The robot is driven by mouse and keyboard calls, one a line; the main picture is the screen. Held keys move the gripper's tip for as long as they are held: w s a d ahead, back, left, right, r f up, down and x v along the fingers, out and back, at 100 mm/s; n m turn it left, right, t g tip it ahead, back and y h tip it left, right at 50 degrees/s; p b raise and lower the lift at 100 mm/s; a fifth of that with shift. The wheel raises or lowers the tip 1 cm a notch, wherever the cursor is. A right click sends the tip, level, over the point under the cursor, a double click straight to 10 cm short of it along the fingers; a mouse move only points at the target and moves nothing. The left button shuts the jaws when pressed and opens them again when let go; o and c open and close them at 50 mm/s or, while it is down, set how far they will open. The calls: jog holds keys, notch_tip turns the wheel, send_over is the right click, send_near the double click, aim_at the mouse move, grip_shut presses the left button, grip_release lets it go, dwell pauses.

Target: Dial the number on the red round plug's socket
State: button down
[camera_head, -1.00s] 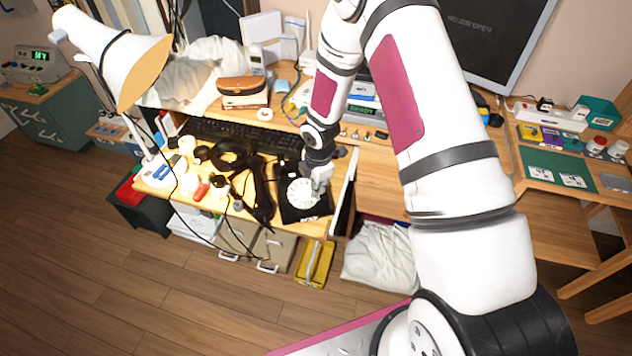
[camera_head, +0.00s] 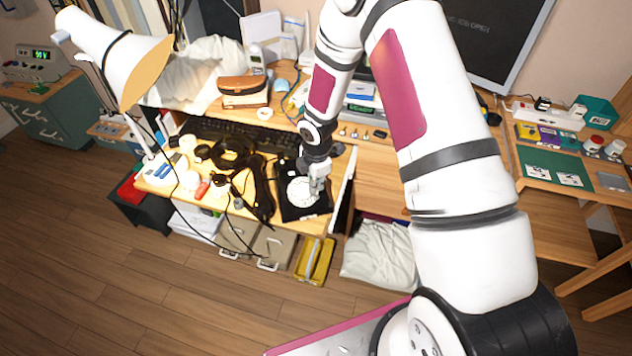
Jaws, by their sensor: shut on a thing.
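A black telephone with a white round dial (camera_head: 300,190) sits at the right front of the cluttered desk. My gripper (camera_head: 315,188) points down at the right side of the dial. Its fingers are shut on the dial's edge, though the fingertips are small and partly hidden. A small red thing (camera_head: 202,190) lies among the white round pieces and black cables left of the phone. I cannot tell whether it is the round plug. No socket number is readable.
A black keyboard (camera_head: 235,135) lies behind the phone. A white lamp (camera_head: 115,60) stands at the left with its cable hanging forward. A white power strip (camera_head: 548,117) and red-topped jars (camera_head: 597,142) sit on the right desk. My arm hides the middle.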

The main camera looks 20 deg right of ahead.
jog(key=shift+w+a+r+b, duration=0.15)
jog(key=shift+w+a, duration=0.05)
jog(key=shift+a, duration=0.85)
jog(key=shift+w+a+r+b, duration=0.15)
jog(key=shift+w+a, duration=0.1)
jog(key=shift+a, duration=0.85)
jog(key=shift+w+a+r+b, duration=0.1)
jog(key=shift+w+a+b, duration=0.1)
jog(key=shift+a, duration=0.85)
jog(key=shift+f, duration=0.15)
jog(key=shift+w+f+b, duration=0.25)
jog(key=shift+f+b, duration=0.15)
jog(key=shift+f, duration=0.05)
jog(key=shift+w+f+b, duration=0.2)
jog(key=shift+f+b, duration=0.25)
jog(key=shift+w, duration=0.1)
jog(key=shift+w+d+r, duration=0.2)
jog(key=shift+w+r, duration=0.1)
jog(key=shift+w, duration=0.15)
jog(key=shift+w+b, duration=0.1)
jog(key=shift+b, duration=0.2)
